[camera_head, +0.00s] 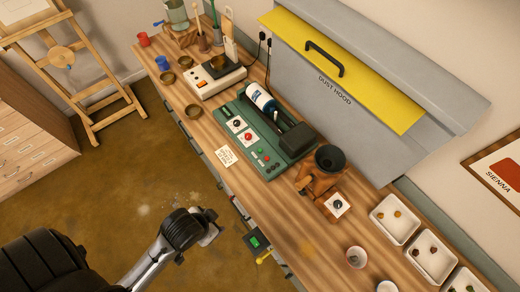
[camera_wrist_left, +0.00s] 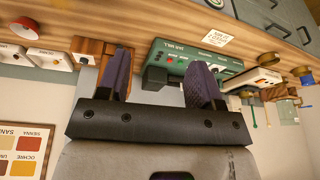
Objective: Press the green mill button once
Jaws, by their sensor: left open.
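The mill also shows upside down in the left wrist view (camera_wrist_left: 176,66), partly behind a finger. My left gripper (camera_head: 212,230) is over the floor in front of the bench, apart from the mill. In the wrist view its two dark fingers (camera_wrist_left: 160,80) are spread with nothing between them. My right gripper is not in view.
A paper note (camera_head: 227,156) lies before the mill. A hot plate (camera_head: 217,78) stands to its left, a wooden grinder (camera_head: 318,180) to its right. The grey dust hood (camera_head: 372,110) rises behind. White trays (camera_head: 395,219) are at right.

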